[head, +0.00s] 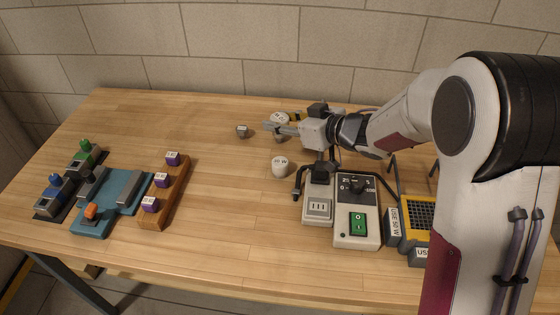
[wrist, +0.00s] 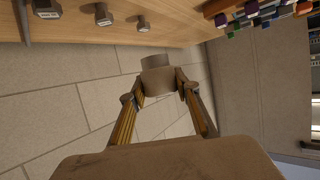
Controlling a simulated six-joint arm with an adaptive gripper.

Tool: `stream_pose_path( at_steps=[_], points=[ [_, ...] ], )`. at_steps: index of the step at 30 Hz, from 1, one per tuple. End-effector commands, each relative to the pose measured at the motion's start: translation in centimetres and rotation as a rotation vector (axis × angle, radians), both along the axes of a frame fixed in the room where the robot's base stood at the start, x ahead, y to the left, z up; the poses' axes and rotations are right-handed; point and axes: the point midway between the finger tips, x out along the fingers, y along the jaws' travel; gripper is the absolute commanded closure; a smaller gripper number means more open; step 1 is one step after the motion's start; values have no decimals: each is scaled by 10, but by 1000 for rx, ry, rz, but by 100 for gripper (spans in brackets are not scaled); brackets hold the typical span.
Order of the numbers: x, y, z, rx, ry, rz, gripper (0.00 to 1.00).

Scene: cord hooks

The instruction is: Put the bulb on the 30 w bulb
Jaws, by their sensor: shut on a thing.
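My gripper (head: 272,126) reaches left over the back middle of the table. In the wrist view, my gripper (wrist: 157,86) is shut on a pale, rounded bulb-like thing (wrist: 157,78) with a narrower end. In the head view, a white labelled bulb (head: 279,118) shows at the fingers, partly hidden by them; it appears to be the held one. Another white labelled bulb (head: 280,167) stands on the table nearer the front, apart from the gripper. I cannot read the wattages. A small grey labelled stub (head: 242,131) stands left of the fingertips.
Several labelled grey stubs (wrist: 103,15) show on the table in the wrist view. A grey device with a green switch (head: 357,224) stands at the front right, beside a yellow-grey box (head: 415,215). A wooden block with purple cubes (head: 178,205) and a blue fixture (head: 120,200) are left. Table centre-left is clear.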

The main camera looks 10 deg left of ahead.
Motion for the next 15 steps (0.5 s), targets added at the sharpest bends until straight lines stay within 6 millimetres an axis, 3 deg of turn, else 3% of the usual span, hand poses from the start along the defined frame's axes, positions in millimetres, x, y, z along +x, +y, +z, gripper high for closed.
stream_pose_path(
  at_steps=[8,15],
  points=[
    [0,0,-1,0,0,0,91],
    [0,0,-21,2,4,-1,91]
  ],
)
